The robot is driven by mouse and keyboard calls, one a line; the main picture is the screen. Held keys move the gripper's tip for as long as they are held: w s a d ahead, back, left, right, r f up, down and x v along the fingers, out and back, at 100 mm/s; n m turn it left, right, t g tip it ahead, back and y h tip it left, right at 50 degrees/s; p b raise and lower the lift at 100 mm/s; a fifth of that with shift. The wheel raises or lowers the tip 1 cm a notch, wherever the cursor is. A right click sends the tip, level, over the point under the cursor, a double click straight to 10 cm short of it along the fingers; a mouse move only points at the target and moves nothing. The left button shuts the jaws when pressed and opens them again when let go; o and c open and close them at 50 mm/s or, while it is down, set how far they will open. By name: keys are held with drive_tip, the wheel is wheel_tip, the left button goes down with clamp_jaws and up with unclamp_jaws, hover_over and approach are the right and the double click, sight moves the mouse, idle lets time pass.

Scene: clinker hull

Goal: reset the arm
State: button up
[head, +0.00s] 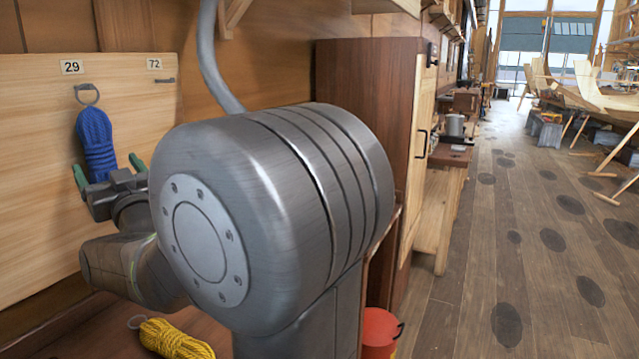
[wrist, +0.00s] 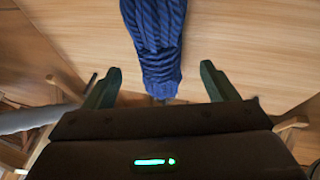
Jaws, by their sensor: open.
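My gripper (head: 109,172) is in front of the wooden board (head: 30,120) at the left of the head view, with its green fingers apart. A blue rope coil (head: 96,143) hangs by a ring from a hook under the label 29. In the wrist view the blue coil (wrist: 157,45) hangs at the top centre, and its lower end lies between the two open fingers (wrist: 158,86) in the picture. I cannot tell whether the fingers touch it. My large grey arm joint hides the middle of the head view.
An empty hook (head: 165,80) sits under the label 72. A yellow rope coil (head: 176,339) lies on the bench below. A red container (head: 379,333) stands beside the wooden cabinet (head: 368,150). The floor at the right is mostly open, with a boat hull (head: 590,95) beyond.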

sight(105, 157)
drive_tip(key=b+v, duration=0.1)
drive_tip(key=v, duration=0.8)
drive_tip(key=p+x, duration=0.3)
drive_tip(key=x, duration=1.1)
drive_tip(key=shift+w+a+r, duration=0.1)
drive_tip(key=shift+w+r, duration=0.05)
drive_tip(key=shift+r, duration=0.05)
drive_tip(key=shift+d+r+p, duration=0.15)
drive_tip(key=shift+d+p, duration=0.15)
drive_tip(key=shift+p, duration=0.35)
drive_tip(key=s+d+r, duration=0.4)
drive_tip(key=d, duration=0.4)
drive_tip(key=shift+s+d+r+b, duration=0.2)
drive_tip(key=shift+s+d+b, duration=0.1)
drive_tip(key=shift+s, duration=0.1)
drive_tip(key=shift+f, duration=0.1)
